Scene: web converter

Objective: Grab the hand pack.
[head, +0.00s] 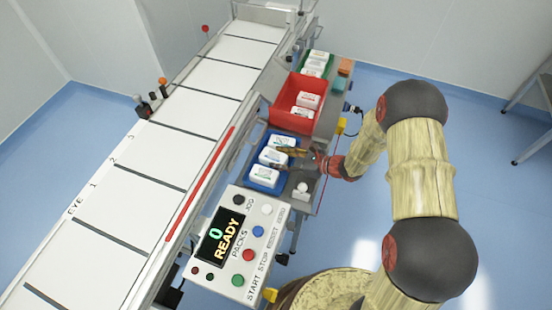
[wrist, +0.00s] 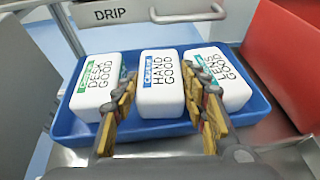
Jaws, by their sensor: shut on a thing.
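The hand pack (wrist: 162,90), a white pack marked HAND GOOD with a blue label, stands in the blue tray (wrist: 68,128) in the wrist view, between two other packs. In the head view it is the middle pack (head: 271,157) in the blue tray (head: 263,185). My gripper (wrist: 166,92) is shut on the hand pack, one finger at each side. The fingers hide parts of its neighbours. My gripper also shows in the head view (head: 290,153), reaching in from the right. The pack appears to be still down in the tray.
The desk pack (wrist: 97,85) stands close at left and the lens pack (wrist: 222,82) close at right. A red bin (head: 285,118) with packs adjoins the tray, and a green one (head: 329,59) lies beyond. The conveyor (head: 155,155) and control panel (head: 242,245) are near.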

